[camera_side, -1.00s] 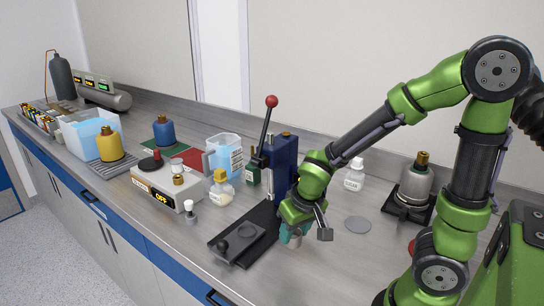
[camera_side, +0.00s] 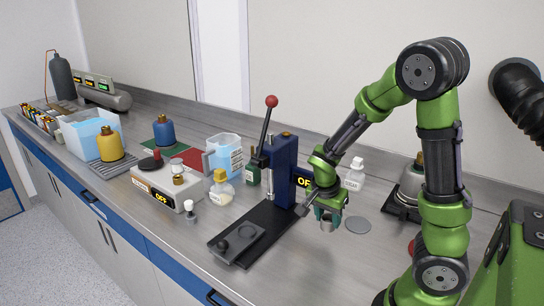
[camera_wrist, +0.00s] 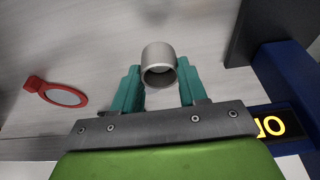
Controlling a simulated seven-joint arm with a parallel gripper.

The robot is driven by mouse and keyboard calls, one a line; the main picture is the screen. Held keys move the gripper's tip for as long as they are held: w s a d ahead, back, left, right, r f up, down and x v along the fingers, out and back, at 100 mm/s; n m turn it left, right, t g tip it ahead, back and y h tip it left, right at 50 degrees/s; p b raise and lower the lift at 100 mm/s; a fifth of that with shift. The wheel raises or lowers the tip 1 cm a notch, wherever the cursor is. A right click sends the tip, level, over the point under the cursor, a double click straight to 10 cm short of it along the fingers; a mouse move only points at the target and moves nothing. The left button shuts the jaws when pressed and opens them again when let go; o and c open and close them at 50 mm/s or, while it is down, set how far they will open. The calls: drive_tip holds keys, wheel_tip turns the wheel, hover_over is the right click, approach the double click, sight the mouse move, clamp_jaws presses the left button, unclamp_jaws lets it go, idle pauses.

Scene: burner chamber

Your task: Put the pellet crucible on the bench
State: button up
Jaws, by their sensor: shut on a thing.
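The pellet crucible (camera_side: 327,226) is a small grey metal cup. My gripper (camera_side: 328,216) is shut on it with its teal fingers, to the right of the press. In the wrist view the crucible (camera_wrist: 158,62) sits between the two fingertips (camera_wrist: 158,78), with its round opening showing. The grey bench (camera_side: 290,258) is below it. I cannot tell whether the cup's bottom touches the bench or hangs just above it.
The blue press (camera_side: 283,170) with a black base (camera_side: 258,232) stands left of my gripper. A grey disc (camera_side: 358,225) lies close on the right. A white-capped bottle (camera_side: 355,174) stands behind. A red-framed oval (camera_wrist: 62,95) lies left in the wrist view.

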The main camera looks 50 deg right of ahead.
sight(326, 229)
drive_tip(key=shift+f, duration=2.1)
drive_tip(key=o, duration=1.1)
drive_tip(key=shift+f, duration=0.1)
drive_tip(key=v, duration=1.2)
drive_tip(key=s+a+r+n+t+y, duration=0.1)
drive_tip(key=a+r+n+t, duration=0.1)
drive_tip(key=a+r+n, duration=0.1)
drive_tip(key=s+a+r+n+t+y, duration=0.1)
drive_tip(key=a+r+n+t+y, duration=0.1)
drive_tip(key=a+r+n, duration=0.2)
drive_tip(key=s+a+r+n+t+y, duration=0.1)
drive_tip(key=a+r+n+t+y, duration=0.1)
drive_tip(key=a+n, duration=0.5)
drive_tip(key=shift+s+a+r+t, duration=0.1)
drive_tip(key=shift+r+t, duration=0.2)
drive_tip(key=shift+r, duration=0.3)
drive_tip(key=shift+s+a+r+t, duration=0.1)
drive_tip(key=shift+r+t, duration=0.2)
drive_tip(key=shift+r, duration=0.25)
